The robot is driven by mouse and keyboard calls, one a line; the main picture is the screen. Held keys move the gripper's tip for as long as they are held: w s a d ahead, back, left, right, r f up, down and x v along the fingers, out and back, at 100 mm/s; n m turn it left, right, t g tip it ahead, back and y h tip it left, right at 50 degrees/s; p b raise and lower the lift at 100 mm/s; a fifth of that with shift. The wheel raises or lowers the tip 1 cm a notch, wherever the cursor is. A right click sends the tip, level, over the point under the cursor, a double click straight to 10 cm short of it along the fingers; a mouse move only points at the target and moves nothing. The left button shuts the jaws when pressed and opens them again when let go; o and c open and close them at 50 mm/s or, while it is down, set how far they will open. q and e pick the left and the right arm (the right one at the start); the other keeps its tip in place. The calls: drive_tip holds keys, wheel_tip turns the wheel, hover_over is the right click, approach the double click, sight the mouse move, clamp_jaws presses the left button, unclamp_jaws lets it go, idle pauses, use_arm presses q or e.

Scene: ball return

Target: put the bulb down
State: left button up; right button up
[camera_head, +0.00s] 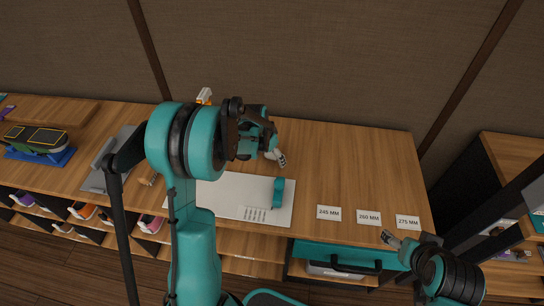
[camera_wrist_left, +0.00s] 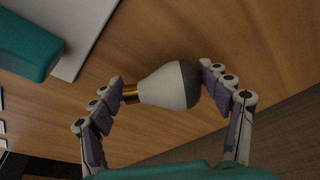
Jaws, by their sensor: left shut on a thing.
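The bulb (camera_wrist_left: 163,87) has a white body, a grey end and a brass base, and lies sideways in the left wrist view. My left gripper (camera_wrist_left: 162,84) is shut on it, one finger at the brass base and the other at the grey end. Wooden table top (camera_head: 330,150) is behind the bulb; I cannot tell whether the bulb touches it. In the head view the left gripper (camera_head: 277,156) is over the table behind the white board, and the bulb is not clearly made out. My right gripper (camera_head: 388,238) is at the lower right, by the table's front edge; its opening is unclear.
A white board (camera_head: 228,194) with a teal block (camera_head: 279,191) lies in front of the left gripper. Size cards, such as 245 MM (camera_head: 329,213), line the front edge. A green shoe (camera_head: 35,138) on a blue stand is at the far left.

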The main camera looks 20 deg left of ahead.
use_arm(q)
drive_tip(key=shift+f, duration=0.15)
drive_tip(key=o, duration=1.1)
